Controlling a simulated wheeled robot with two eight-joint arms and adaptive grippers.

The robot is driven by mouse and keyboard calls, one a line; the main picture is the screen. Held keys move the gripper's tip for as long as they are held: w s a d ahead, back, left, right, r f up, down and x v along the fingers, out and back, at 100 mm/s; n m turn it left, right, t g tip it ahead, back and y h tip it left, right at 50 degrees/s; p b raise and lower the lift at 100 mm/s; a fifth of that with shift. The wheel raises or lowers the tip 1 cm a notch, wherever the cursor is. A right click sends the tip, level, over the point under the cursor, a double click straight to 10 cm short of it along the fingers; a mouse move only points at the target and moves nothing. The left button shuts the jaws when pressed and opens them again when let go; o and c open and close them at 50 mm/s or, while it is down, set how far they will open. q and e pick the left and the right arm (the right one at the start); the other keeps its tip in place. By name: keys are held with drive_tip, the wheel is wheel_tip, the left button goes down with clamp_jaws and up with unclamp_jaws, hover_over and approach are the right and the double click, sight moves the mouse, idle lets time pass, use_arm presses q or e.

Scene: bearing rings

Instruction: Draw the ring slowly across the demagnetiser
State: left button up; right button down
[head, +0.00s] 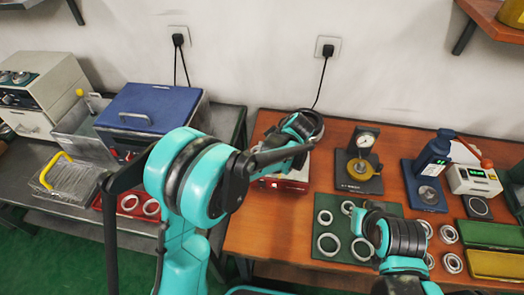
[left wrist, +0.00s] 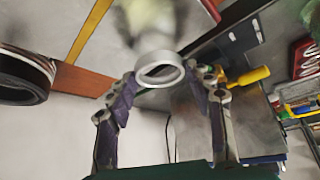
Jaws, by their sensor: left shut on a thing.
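In the left wrist view my left gripper (left wrist: 162,78) is shut on a shiny metal ring (left wrist: 160,74), held tilted between the fingertips. In the head view my left arm reaches over the wooden bench, and its wrist hides the fingers and the ring. A low box with a red front (head: 284,184) and pale top sits just below that wrist. It looks like the demagnetiser, but my arm covers much of it. I cannot tell whether the ring touches it. My right arm is at lower right in the head view; its fingers do not show.
A green mat (head: 334,228) with several rings lies right of the box. A dial gauge stand (head: 359,171) and a blue press (head: 428,172) stand farther right. On the left bench are a blue-lidded machine (head: 150,108) and a red tray (head: 128,213) with rings.

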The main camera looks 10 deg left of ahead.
use_arm(q)
drive_tip(key=shift+d, duration=0.1)
idle(0.4)
drive_tip(key=shift+d, duration=8.75)
wheel_tip(320, 180, up, 7)
drive_tip(key=p, duration=0.4)
